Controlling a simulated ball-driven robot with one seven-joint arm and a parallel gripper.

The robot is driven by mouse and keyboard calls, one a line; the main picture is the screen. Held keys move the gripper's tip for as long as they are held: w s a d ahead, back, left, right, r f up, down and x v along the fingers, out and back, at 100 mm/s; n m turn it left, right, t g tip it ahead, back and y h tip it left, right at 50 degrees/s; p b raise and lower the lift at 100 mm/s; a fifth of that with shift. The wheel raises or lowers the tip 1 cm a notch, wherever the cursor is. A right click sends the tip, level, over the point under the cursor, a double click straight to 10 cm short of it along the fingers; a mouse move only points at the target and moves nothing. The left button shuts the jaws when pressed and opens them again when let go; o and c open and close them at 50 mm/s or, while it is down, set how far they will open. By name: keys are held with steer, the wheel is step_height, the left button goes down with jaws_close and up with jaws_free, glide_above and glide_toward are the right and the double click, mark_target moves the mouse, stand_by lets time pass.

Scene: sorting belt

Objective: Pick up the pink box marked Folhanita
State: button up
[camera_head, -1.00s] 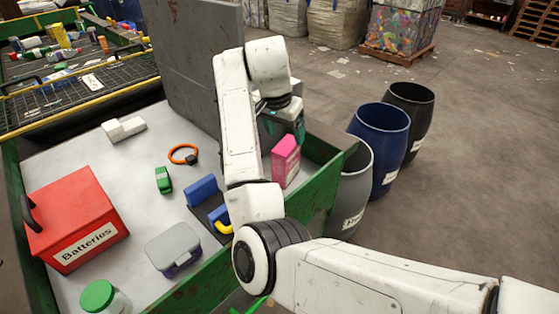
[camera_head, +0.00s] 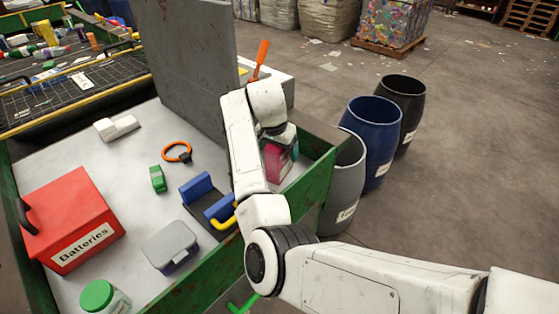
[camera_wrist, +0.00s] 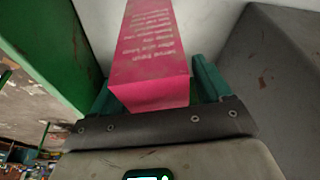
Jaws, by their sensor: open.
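The pink box (camera_head: 276,163) stands on the grey sorting surface at its right side, partly hidden behind my arm. In the wrist view the pink box (camera_wrist: 150,45) shows small upside-down print, and its near end lies between the two green fingers. In the head view my gripper (camera_head: 288,138) is at the box, largely hidden by the wrist.
A green rim (camera_head: 318,180) runs close beside the box, and a tall grey panel (camera_head: 190,70) stands behind. A blue-and-black holder (camera_head: 207,200), grey lunch box (camera_head: 171,246) and red Batteries box (camera_head: 70,217) lie left. Grey (camera_head: 343,190), blue and black barrels stand outside.

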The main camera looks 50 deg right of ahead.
steer(key=c, duration=1)
steer(key=shift+r, duration=0.15)
